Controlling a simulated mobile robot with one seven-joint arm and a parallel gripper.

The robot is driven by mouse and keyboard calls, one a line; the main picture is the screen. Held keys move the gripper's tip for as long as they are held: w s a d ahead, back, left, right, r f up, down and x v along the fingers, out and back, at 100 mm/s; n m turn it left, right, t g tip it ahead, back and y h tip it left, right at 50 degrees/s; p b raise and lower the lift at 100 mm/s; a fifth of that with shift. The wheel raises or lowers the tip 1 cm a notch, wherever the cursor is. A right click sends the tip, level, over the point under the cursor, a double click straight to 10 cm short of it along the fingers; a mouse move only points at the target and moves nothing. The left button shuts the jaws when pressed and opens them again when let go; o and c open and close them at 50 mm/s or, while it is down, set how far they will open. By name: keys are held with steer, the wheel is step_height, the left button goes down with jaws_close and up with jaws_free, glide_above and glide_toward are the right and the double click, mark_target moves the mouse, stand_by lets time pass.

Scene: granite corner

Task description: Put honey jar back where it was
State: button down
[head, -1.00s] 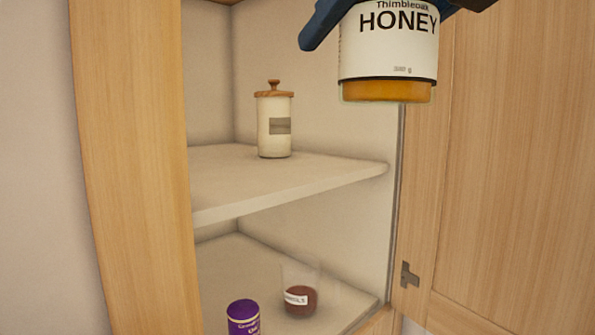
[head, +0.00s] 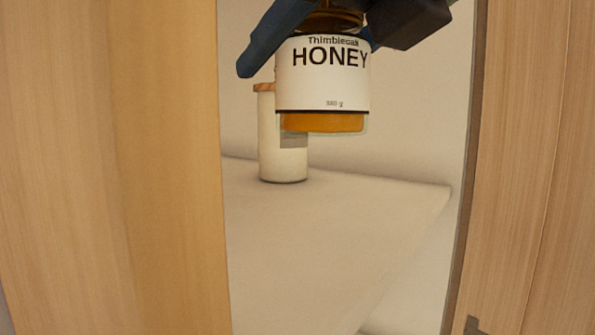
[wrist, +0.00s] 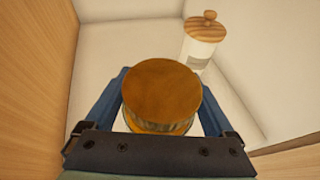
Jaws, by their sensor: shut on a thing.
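The honey jar (head: 322,85) has a white label and amber honey showing at its base. My gripper (head: 318,35) is shut on it near the top and holds it upright in the air in the cupboard opening. In the wrist view, the jar (wrist: 163,90) sits between the two blue fingers, its round brown lid facing the camera. The jar overlaps the white canister in the head view. The upper shelf (head: 320,240) lies below the jar, with a visible gap under it.
A white canister (head: 280,155) with a wooden lid stands at the back left of the shelf; it also shows in the wrist view (wrist: 202,42). Wooden cupboard panels (head: 160,170) and (head: 525,150) flank the opening. The shelf's front and right are clear.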

mark_target(303, 106)
steer(key=f, duration=0.3)
steer(key=shift+s+d+p, duration=0.2)
steer(key=shift+p, duration=0.15)
steer(key=shift+w+a+f, duration=0.1)
steer(key=shift+w+f, duration=0.05)
steer(key=shift+f, duration=0.35)
step_height(303, 106, down, 3)
steer(key=shift+f+p, duration=0.2)
steer(key=shift+p, duration=0.45)
steer(key=shift+f, duration=0.2)
steer(key=shift+f, duration=0.1)
jaws_free()
steer(key=shift+f, duration=0.1)
steer(key=shift+a+r, duration=0.1)
steer(key=shift+r, duration=0.1)
